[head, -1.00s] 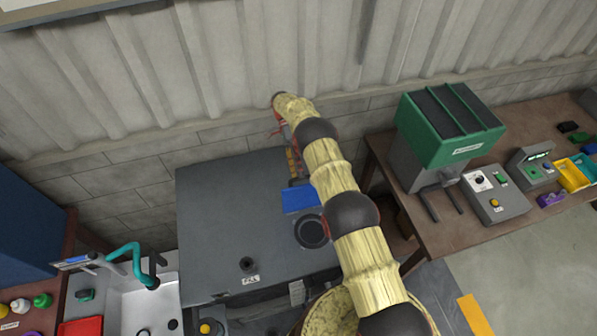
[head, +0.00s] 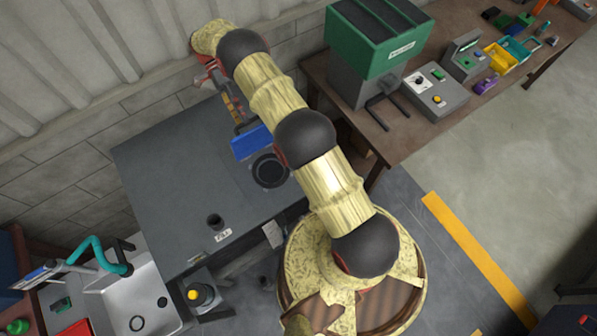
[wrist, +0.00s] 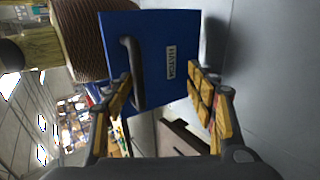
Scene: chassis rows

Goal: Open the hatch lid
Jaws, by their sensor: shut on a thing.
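The blue hatch lid (head: 250,142) is at the right part of the grey cabinet's top, just behind a dark round ring in the head view. In the wrist view the hatch lid (wrist: 160,50) is a blue panel with a dark handle (wrist: 135,75) and a white HATCH label. In the wrist view my gripper (wrist: 162,88) has one finger beside the handle and the other by the lid's right part. It is shut on the lid; the exact contact is unclear.
A green-topped machine (head: 375,45) stands on the brown bench to the right. A sink (head: 135,300) is at lower left. The wall is close behind.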

